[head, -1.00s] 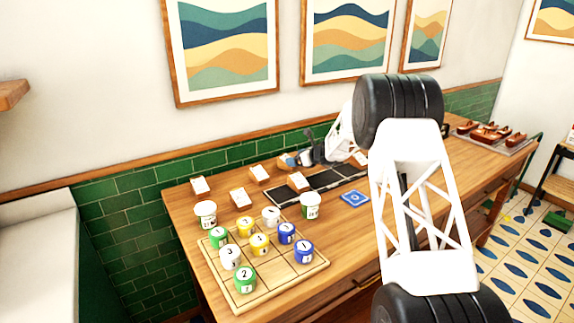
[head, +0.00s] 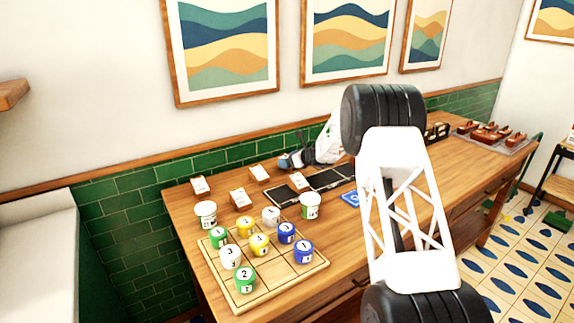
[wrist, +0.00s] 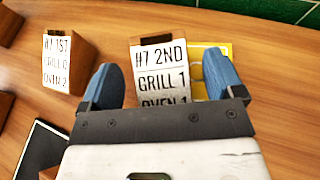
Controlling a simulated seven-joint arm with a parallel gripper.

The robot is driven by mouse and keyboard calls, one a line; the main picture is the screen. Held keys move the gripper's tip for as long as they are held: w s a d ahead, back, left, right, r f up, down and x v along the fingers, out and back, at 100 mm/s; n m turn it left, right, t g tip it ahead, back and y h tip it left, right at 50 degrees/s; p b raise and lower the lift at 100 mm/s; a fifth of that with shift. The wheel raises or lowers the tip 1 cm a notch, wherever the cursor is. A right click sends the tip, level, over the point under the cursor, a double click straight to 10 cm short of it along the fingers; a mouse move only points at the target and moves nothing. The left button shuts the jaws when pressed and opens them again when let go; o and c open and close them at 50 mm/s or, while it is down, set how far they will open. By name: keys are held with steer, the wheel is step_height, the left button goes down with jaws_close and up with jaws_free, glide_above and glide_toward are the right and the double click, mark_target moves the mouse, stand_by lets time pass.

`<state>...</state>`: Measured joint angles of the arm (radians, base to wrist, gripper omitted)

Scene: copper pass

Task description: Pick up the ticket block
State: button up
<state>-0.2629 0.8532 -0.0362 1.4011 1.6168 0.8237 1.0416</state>
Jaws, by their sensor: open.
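A wooden ticket block with a white ticket reading "#7 2ND GRILL 1 OVEN 1" (wrist: 161,75) sits between my fingers in the wrist view, its lower part hidden by my gripper's body. My gripper (wrist: 160,88) is open, with one blue fingertip on each side of the block and apparent gaps to it. A second ticket block, reading "#7 1ST GRILL 0 OVEN 2" (wrist: 65,62), stands to the left. Other ticket blocks (head: 260,174) (head: 298,181) stand nearby.
A yellow patterned item (wrist: 226,62) lies beside the right finger, partly hidden. Dark panels (head: 325,182) lie on the table in front. Numbered pots stand on and near a wooden grid board (head: 305,268). Green wall tiles (head: 235,155) rise close behind. A blue card (head: 350,198) is partly covered by my arm.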

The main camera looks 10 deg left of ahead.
steer(key=shift+w+a+f, duration=0.15)
steer(key=shift+w+a, duration=0.05)
steer(key=shift+a, duration=0.25)
stand_by(0.3)
steer(key=c, duration=1.1)
steer(key=shift+o, duration=0.2)
steer(key=shift+r, duration=5)
